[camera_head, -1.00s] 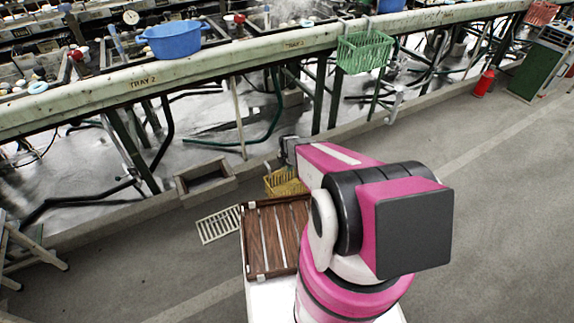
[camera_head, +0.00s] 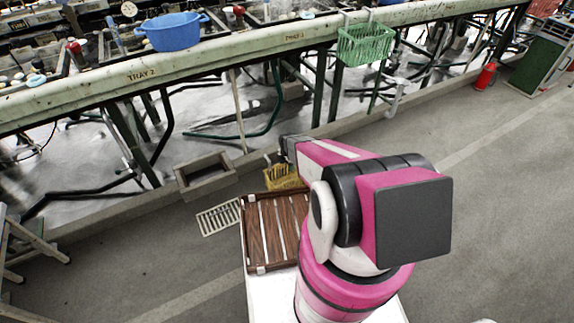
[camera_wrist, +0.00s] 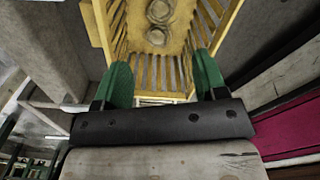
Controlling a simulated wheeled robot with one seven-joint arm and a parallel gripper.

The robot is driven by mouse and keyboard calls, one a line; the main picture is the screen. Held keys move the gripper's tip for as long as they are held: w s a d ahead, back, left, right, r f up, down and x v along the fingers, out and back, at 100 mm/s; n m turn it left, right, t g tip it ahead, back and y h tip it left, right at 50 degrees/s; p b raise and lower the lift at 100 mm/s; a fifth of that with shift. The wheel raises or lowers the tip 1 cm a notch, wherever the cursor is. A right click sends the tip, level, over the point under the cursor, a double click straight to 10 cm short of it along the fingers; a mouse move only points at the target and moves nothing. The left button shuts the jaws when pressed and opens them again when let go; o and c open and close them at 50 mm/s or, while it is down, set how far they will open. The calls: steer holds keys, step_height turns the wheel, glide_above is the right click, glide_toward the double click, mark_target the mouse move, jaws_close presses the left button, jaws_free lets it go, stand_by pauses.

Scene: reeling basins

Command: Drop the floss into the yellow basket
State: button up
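The yellow basket (camera_head: 282,179) stands low beside the far end of my wooden-slatted deck in the head view. In the wrist view the slatted yellow basket (camera_wrist: 185,72) fills the upper middle. A few rounded, pale tan lumps (camera_wrist: 157,14) lie inside it, on the bottom; I cannot tell for sure whether they are the floss. My gripper (camera_wrist: 163,82) has its two green fingers well apart, with only the basket's slats showing between them. It is over the near side of the basket. In the head view my arm hides most of the gripper.
A grey rectangular box frame (camera_head: 206,176) and a pale floor grate (camera_head: 219,217) lie left of the basket. The long bench (camera_head: 230,52) runs behind, with a blue basin (camera_head: 174,31) on it and a green basket (camera_head: 365,44) hung from its edge.

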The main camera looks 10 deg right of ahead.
step_height(320, 180, up, 11)
stand_by(0.7)
steer(key=shift+f, duration=0.1)
stand_by(0.4)
steer(key=s+r+m, duration=1)
steer(key=r+m, duration=0.2)
steer(key=r, duration=0.2)
steer(key=s+r+m, duration=1)
steer(key=r+m, duration=0.3)
steer(key=r, duration=0.1)
